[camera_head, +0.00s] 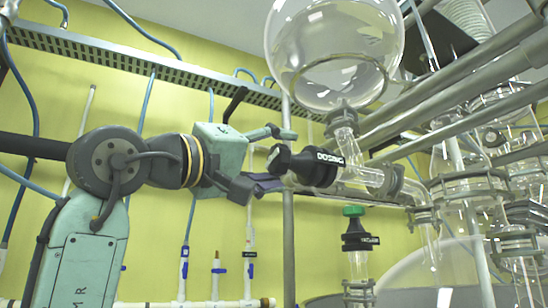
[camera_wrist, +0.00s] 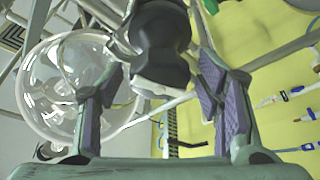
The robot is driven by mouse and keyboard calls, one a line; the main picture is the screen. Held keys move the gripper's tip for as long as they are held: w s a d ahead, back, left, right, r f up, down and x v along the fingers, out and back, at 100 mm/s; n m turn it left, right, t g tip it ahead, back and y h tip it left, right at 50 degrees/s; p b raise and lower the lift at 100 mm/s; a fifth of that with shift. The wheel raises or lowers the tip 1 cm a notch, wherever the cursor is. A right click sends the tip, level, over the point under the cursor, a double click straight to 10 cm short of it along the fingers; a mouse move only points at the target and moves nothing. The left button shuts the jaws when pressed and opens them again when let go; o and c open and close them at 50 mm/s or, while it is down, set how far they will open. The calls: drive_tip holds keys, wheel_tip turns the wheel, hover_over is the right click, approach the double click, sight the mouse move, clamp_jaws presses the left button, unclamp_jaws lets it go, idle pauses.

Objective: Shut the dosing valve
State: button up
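The dosing valve's black knob (camera_head: 310,166), marked "DOSING" in white letters, sits on a horizontal glass side arm below the round glass flask. My gripper (camera_head: 277,161) is left of the knob, with one finger above and one below its left end. In the wrist view the knob (camera_wrist: 160,48) lies ahead and between the two purple-padded fingers (camera_wrist: 160,85). Gaps show on both sides, so my gripper is open and holds nothing. How far the knob reaches in between the fingers is hard to tell.
The round glass flask (camera_head: 335,50) hangs just above the knob. A green-topped black valve (camera_head: 358,235) stands below right. Metal rails (camera_head: 470,75) and glassware (camera_head: 480,185) crowd the right. A vertical metal post (camera_head: 288,245) passes close to my gripper.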

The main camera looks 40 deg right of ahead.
drive_tip(key=c, duration=1)
drive_tip(key=shift+c, duration=0.2)
drive_tip(key=shift+m, duration=0.4)
drive_tip(key=m+g, duration=0.2)
drive_tip(key=m, duration=0.1)
drive_tip(key=m+g+h, duration=0.1)
drive_tip(key=m+g, duration=0.1)
drive_tip(key=m, duration=0.2)
drive_tip(key=shift+m, duration=0.3)
drive_tip(key=m+g, duration=0.2)
drive_tip(key=m, duration=0.2)
drive_tip(key=m+g+y, duration=0.1)
drive_tip(key=m+g, duration=0.2)
drive_tip(key=m, duration=0.2)
drive_tip(key=m+g+y, duration=0.1)
drive_tip(key=m, duration=0.1)
drive_tip(key=m+g+y, duration=0.1)
drive_tip(key=m, duration=0.4)
drive_tip(key=shift+m+g+y, duration=0.4)
drive_tip(key=m+y, duration=0.1)
drive_tip(key=m, duration=0.2)
drive_tip(key=m+y, duration=0.1)
drive_tip(key=m, duration=0.2)
drive_tip(key=shift+m+y, duration=0.3)
drive_tip(key=shift+m, duration=0.1)
